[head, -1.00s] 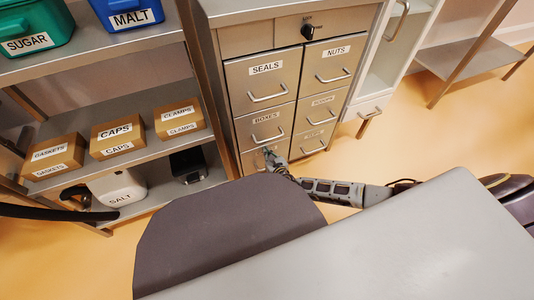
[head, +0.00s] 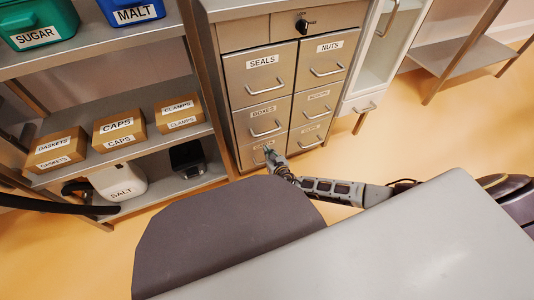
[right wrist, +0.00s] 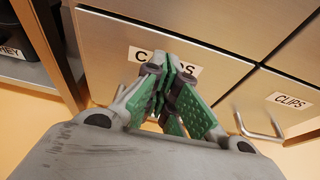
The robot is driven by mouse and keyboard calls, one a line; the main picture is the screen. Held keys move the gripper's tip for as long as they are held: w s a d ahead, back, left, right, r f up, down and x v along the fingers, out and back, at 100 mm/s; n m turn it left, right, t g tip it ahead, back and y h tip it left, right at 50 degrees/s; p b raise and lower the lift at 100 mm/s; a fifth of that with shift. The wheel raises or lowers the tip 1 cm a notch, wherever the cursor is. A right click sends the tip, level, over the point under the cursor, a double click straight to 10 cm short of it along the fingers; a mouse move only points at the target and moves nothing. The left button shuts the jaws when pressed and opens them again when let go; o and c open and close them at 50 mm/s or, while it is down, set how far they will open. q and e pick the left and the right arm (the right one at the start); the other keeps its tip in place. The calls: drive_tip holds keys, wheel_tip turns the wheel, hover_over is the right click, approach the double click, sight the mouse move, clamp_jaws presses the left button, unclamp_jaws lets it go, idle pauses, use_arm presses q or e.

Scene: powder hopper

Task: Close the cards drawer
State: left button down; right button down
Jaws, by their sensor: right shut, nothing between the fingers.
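The cards drawer (head: 247,158) is the bottom left drawer of the grey metal cabinet. Its front looks about flush with its neighbours, though a small gap cannot be ruled out. In the right wrist view its front (right wrist: 105,48) fills the upper middle, with the label partly covered by my fingers. The drawer's handle is mostly hidden behind the gripper. My left gripper is not in view.
The clips drawer (right wrist: 290,75) is directly right of the cards drawer. Seals (head: 262,82) and nuts (head: 328,60) drawers are at the top. A shelf rack (head: 75,95) with boxes and bins stands left. A grey surface (head: 400,240) fills the lower right.

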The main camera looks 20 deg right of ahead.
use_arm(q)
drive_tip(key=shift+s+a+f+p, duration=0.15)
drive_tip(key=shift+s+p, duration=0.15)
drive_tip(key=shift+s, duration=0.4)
use_arm(e)
drive_tip(key=shift+v, duration=0.8)
